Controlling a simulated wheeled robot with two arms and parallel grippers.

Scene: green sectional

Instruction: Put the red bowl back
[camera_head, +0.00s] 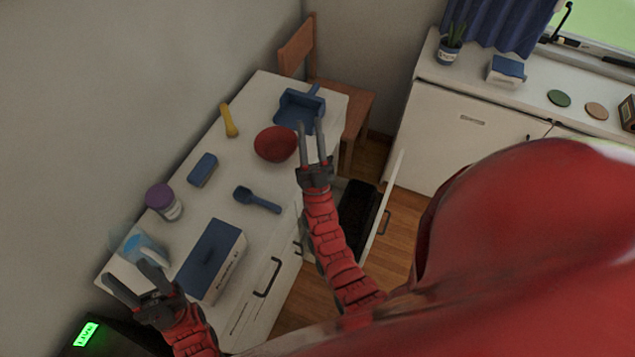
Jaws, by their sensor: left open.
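The red bowl (271,145) stands upright on the white counter (232,170), towards its far end. My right gripper (311,124) is open, with its fingers pointing away just to the right of the bowl. Its left finger is close to the bowl's right rim; whether they touch I cannot tell. Nothing shows between its fingers. My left gripper (128,268) is open over the near left end of the counter, far from the bowl. Its fingers partly cover a light-blue and white item (139,245).
The counter also holds a blue dustpan-like item (297,107), yellow item (229,121), blue block (203,169), purple-lidded jar (163,202), blue scoop (257,199) and blue-topped box (211,260). A wooden chair (297,46) stands behind.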

